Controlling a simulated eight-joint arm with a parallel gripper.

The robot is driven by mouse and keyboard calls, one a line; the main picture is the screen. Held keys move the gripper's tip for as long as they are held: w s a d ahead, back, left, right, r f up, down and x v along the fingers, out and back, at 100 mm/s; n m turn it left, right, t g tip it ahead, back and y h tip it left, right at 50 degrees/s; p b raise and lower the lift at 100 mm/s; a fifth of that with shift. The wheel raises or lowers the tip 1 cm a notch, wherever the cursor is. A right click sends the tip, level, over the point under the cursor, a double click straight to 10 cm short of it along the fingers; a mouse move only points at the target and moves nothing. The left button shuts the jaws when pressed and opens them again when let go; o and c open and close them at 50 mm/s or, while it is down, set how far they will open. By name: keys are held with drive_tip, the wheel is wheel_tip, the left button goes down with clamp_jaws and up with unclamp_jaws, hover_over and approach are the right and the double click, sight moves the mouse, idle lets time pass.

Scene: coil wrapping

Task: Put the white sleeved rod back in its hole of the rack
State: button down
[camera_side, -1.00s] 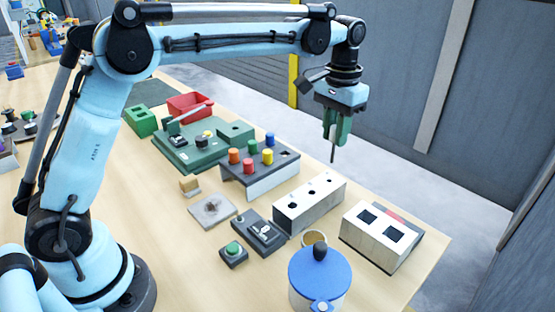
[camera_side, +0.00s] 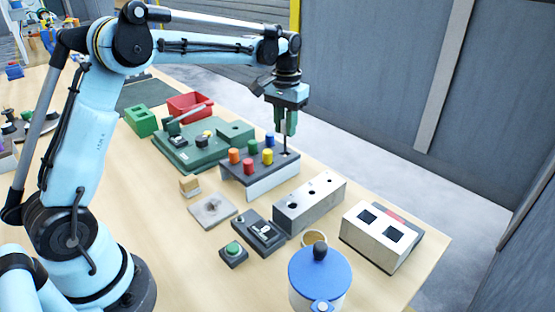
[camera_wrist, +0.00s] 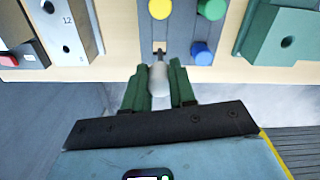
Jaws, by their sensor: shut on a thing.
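My gripper (camera_side: 286,130) is shut on the white sleeved rod, just above the right end of the grey rack (camera_side: 233,169). In the wrist view the rod's white sleeve (camera_wrist: 158,78) sits between the green fingers of my gripper (camera_wrist: 159,84), its thin dark end towards the rack. I cannot tell whether the end has entered the hole.
The rack also carries orange, red, yellow (camera_side: 267,157), green and blue (camera_side: 270,140) rods, the yellow and blue ones close to my gripper. A grey block with holes (camera_side: 310,203) stands to the right, and a green fixture (camera_side: 190,156) to the left.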

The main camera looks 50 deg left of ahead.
sight(285, 152)
drive_tip(key=shift+f, duration=2.75)
drive_tip(key=shift+f, duration=0.45)
